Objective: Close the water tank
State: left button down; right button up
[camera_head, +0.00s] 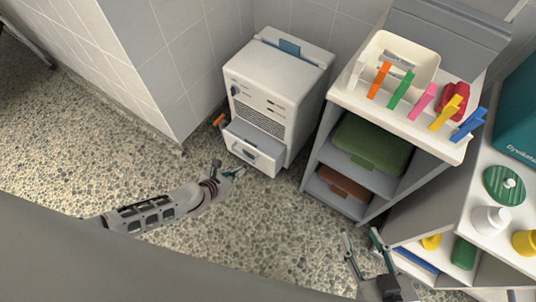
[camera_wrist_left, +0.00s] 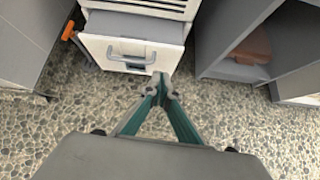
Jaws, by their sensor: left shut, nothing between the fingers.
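The water tank (camera_head: 262,160) looks like the drawer at the bottom of a white appliance (camera_head: 275,90). It stands pulled out, with its grey inside showing at the top. Its white front (camera_wrist_left: 95,48) with a grey bar handle (camera_wrist_left: 130,60) also shows in the left wrist view. My left gripper (camera_head: 240,171) is shut and empty, low in front of the tank's front. In the left wrist view its tips (camera_wrist_left: 162,90) overlap the lower right part of the front; I cannot tell whether they touch it. My right gripper (camera_head: 360,233) is open and empty, over the floor at the lower right.
An orange object (camera_head: 219,119) sticks out by the appliance's left side. The pebbled floor (camera_head: 290,220) in front is clear.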

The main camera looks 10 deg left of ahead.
pick_arm(q)
jog(key=f, duration=0.2)
jog(key=b, duration=0.5)
send_near(261, 155)
jog(key=shift+n, duration=0.4)
jog(key=x, duration=0.5)
jog(key=shift+f, duration=0.5)
jog(key=shift+w+d, duration=0.1)
jog(key=shift+w, duration=0.25)
pick_arm(e)
jog(key=shift+m+t+y, duration=0.6)
jog(key=shift+m+t, duration=0.1)
jog(key=shift+m, duration=0.2)
jog(key=shift+w+a+r, duration=0.25)
jog(key=shift+a+r, duration=0.15)
jog(key=shift+a, duration=0.25)
jog(key=shift+w+a+r, duration=0.25)
jog(key=shift+a+r, duration=0.15)
jog(key=shift+a, duration=0.3)
jog(key=shift+w+a+r, duration=0.25)
jog(key=shift+a+r, duration=0.15)
jog(key=shift+a, duration=0.25)
